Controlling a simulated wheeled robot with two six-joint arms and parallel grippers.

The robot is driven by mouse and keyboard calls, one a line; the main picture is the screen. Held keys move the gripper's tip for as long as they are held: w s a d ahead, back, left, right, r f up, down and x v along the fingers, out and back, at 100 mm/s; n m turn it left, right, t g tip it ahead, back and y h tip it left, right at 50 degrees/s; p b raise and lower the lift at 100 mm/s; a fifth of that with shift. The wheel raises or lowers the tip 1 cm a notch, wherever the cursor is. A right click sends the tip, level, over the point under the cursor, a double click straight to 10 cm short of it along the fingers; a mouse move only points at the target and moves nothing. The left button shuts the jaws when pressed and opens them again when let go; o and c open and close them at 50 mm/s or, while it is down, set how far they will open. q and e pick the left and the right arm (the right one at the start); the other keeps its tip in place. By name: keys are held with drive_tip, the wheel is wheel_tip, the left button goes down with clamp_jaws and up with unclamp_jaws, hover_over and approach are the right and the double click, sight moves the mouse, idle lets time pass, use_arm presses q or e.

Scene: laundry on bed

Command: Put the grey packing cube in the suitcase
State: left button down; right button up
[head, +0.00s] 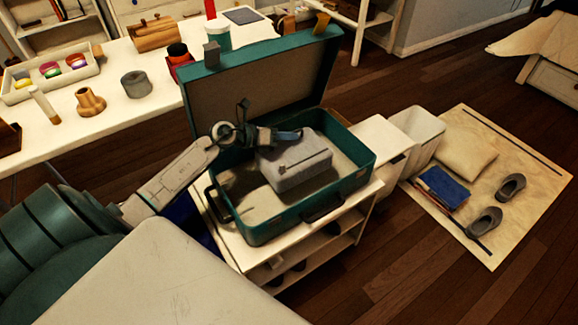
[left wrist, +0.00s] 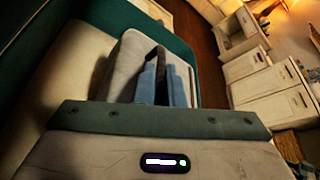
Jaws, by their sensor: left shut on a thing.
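The grey packing cube (head: 296,163) is inside the open green suitcase (head: 272,226), toward its right half. It also shows in the left wrist view (left wrist: 128,62). My left gripper (head: 290,135) reaches in from the left over the suitcase and is shut on the cube at its upper far side. In the left wrist view my left fingers (left wrist: 158,85) are close together against the cube. Whether the cube touches the suitcase floor is hard to tell. The suitcase lid stands up at the back. My right gripper is not in view.
The suitcase rests on a white shelf unit (head: 262,256). A long white table (head: 60,130) at the left holds jars, a tray and a wooden box. A white bin (head: 420,128) stands right of the suitcase. Shoes, a cushion and blue folded cloth lie on a floor mat (head: 530,170).

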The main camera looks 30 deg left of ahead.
sight(255, 155)
use_arm(q)
wheel_tip(255, 155, down, 7)
drive_tip(key=shift+f+b, duration=0.15)
drive_tip(key=shift+b, duration=0.5)
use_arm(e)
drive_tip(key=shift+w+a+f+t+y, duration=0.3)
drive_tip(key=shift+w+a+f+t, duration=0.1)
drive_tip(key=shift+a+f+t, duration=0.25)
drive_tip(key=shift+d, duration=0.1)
use_arm(q)
drive_tip(key=c, duration=1.5)
unclamp_jaws()
drive_tip(key=shift+c, duration=0.2)
drive_tip(key=shift+s, duration=0.15)
drive_tip(key=v, duration=0.9)
drive_tip(key=shift+s+a, duration=0.25)
drive_tip(key=shift+s, duration=0.05)
drive_tip(key=shift+v, duration=1)
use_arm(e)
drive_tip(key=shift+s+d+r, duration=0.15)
